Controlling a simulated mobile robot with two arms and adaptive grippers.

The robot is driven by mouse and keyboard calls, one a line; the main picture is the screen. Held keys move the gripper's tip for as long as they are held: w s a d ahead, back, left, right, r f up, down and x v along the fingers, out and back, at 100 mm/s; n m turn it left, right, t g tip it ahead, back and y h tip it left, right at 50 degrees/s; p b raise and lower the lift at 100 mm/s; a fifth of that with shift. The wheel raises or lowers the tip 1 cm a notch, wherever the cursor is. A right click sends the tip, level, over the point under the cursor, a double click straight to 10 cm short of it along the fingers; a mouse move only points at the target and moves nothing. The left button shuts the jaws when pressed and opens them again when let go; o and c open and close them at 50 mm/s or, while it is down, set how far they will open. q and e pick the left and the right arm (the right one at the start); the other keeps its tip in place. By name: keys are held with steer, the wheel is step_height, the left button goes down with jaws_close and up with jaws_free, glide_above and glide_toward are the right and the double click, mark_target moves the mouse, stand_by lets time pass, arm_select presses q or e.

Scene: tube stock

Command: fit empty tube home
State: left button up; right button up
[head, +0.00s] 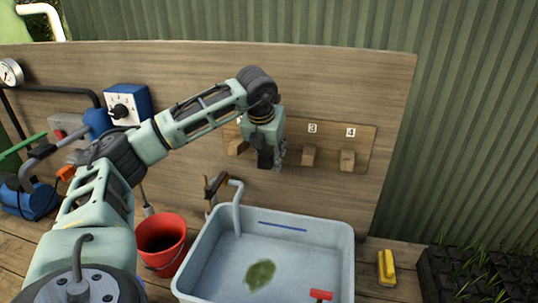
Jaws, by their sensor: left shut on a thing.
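My left arm reaches in from the left. Its gripper (266,157) is in front of the small wooden board (330,138) with numbered pegs on the wall. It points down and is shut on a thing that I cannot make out. The gripper covers part of the board between the leftmost visible peg (236,146) and the peg under number 3 (308,156). The peg under number 4 (347,160) is bare, as is the one under number 3. I cannot clearly identify a tube. My right gripper is not in view.
A pale tub (345,258) of water with a green leaf (260,275) stands below the gripper, a bent grey pipe (237,205) at its rim. A red bucket (160,240) is left of it, a yellow block (387,268) right. A blue dial box (128,105) hangs on the wall.

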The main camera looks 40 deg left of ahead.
arm_select(q)
steer(key=shift+w+a, duration=0.15)
steer(key=shift+w, duration=0.1)
steer(key=o, duration=1.2)
steer(key=shift+w+a+f, duration=0.1)
steer(key=shift+w+f, duration=0.1)
steer(key=shift+w, duration=0.1)
steer(key=shift+s+r, duration=0.1)
steer(key=shift+s, duration=0.1)
steer(key=v, duration=1.2)
